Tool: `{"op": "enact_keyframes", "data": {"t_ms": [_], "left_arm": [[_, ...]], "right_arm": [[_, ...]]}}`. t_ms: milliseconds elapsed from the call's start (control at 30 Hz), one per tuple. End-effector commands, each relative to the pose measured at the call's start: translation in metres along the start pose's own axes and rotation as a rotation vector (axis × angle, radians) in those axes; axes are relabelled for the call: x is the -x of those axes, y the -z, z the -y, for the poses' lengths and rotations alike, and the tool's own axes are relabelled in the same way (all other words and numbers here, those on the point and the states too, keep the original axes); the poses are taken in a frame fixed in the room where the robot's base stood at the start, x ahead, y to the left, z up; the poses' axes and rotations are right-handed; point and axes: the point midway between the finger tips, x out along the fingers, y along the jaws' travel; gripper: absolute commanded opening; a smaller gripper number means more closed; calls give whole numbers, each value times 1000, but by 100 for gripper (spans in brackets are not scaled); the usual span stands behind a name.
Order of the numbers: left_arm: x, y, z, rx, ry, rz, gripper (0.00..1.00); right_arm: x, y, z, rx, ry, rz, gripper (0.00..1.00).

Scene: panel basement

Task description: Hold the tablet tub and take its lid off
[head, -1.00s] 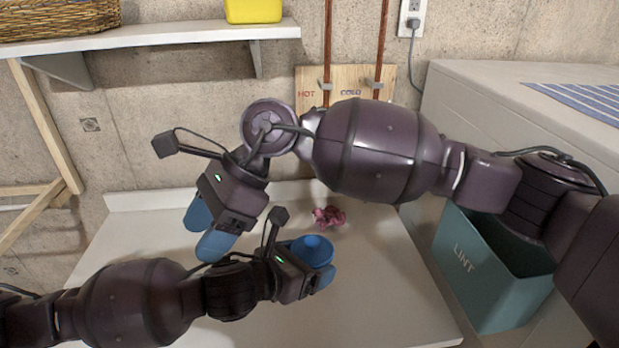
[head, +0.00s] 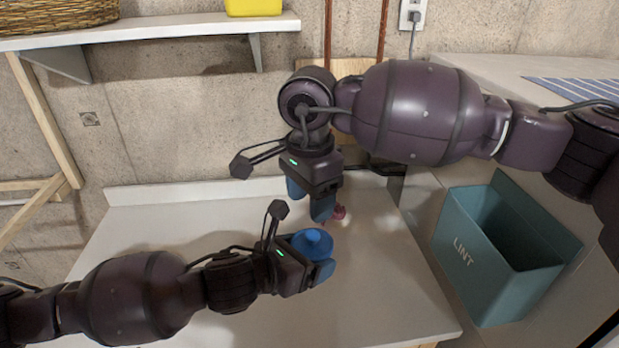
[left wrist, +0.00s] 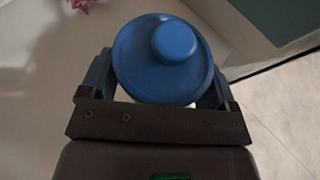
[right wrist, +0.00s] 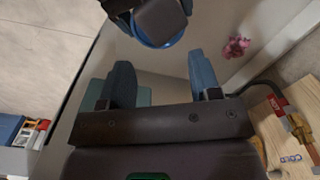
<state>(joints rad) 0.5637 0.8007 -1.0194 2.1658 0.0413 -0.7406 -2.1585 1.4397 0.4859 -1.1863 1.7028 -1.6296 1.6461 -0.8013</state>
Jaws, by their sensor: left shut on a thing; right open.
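The tablet tub shows its blue lid (head: 312,242) with a round knob on top, between the fingers of my left gripper (head: 318,268). In the left wrist view the lid (left wrist: 160,62) is seen from above, and the fingers of my left gripper (left wrist: 158,95) close on both sides below it. The tub's body is mostly hidden under the lid. My right gripper (head: 308,205) is open and empty, above and behind the tub in the head view. In the right wrist view its blue fingers (right wrist: 160,85) are spread, with the tub's blue rim (right wrist: 160,43) beyond them, partly hidden.
A crumpled pink thing (right wrist: 237,47) lies on the white counter (head: 390,300) near the wall. A teal LINT bin (head: 480,262) stands right of the counter. A shelf (head: 150,36) with a basket (head: 60,16) and a yellow container (head: 253,7) is above.

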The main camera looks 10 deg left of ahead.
Motion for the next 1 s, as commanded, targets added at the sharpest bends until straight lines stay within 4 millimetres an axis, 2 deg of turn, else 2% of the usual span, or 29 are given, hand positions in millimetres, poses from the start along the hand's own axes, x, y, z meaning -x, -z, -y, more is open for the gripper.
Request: {"op": "enact_keyframes", "data": {"t_ms": [200, 500, 900, 1000], "left_arm": [[0, 0, 0, 0, 0, 1, 40], [0, 0, 0, 0, 0, 1, 40], [0, 0, 0, 0, 0, 1, 40], [0, 0, 0, 0, 0, 1, 40]], "right_arm": [[-36, 0, 0, -1, -2, 2, 57], [-68, -1, 0, 0, 0, 2, 57], [-74, 0, 0, 0, 1, 1, 57], [-74, 0, 0, 0, 1, 1, 44]]}}
